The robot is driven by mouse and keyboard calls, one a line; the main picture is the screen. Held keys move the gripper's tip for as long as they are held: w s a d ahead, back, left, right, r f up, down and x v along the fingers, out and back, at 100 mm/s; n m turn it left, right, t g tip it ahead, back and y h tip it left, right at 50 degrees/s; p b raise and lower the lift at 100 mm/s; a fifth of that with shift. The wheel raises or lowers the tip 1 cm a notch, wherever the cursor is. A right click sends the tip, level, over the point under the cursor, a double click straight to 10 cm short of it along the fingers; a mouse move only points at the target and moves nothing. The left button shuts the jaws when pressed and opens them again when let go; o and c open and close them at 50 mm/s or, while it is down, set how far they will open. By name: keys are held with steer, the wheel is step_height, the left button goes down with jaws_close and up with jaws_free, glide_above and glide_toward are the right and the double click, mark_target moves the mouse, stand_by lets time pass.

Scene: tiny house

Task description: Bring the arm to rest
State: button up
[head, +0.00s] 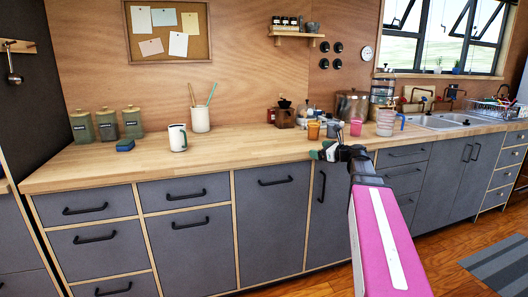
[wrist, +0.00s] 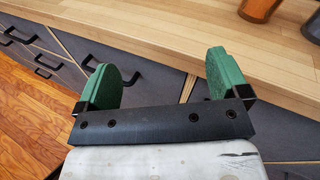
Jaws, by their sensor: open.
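My gripper (head: 322,152) is in front of the wooden counter's front edge, near the middle right of the head view. My pink arm link reaches up to it from the lower right. In the wrist view the two green fingers of my gripper (wrist: 160,85) stand wide apart with nothing between them. Behind the fingers are the counter's edge and grey drawer fronts. The gripper is open and empty. Whether a fingertip touches the counter edge, I cannot tell.
The wooden counter (head: 235,150) bears an orange cup (head: 313,130), a pink cup (head: 356,128), a white mug (head: 178,138), a blue sponge (head: 125,145) and several green canisters. A sink (head: 440,122) is at right. Grey cabinets (head: 275,215) stand below; wooden floor (head: 450,250) lies at lower right.

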steer(key=s+a+f+n+g+h, duration=0.1)
steer(key=s+a+f+n+g, duration=0.1)
steer(key=s+f+n, duration=0.35)
steer(key=s+a+f+n+g+h, duration=0.2)
steer(key=a+f+n+g, duration=0.1)
steer(key=f, duration=0.6)
steer(key=s+a+f+n+g+h, duration=0.1)
steer(key=s+a+f+n+g, duration=0.1)
steer(key=s+f+n, duration=0.35)
steer(key=s+d+f+n+g+h, duration=0.1)
steer(key=s+f+n+g+h, duration=0.4)
steer(key=s+f+n, duration=0.5)
steer(key=s+f+h, duration=0.1)
steer(key=s+f, duration=0.2)
steer(key=f, duration=0.2)
steer(key=shift+s+f+n+h, duration=0.15)
steer(key=shift+s+n+h, duration=0.05)
steer(key=shift+n+h, duration=0.1)
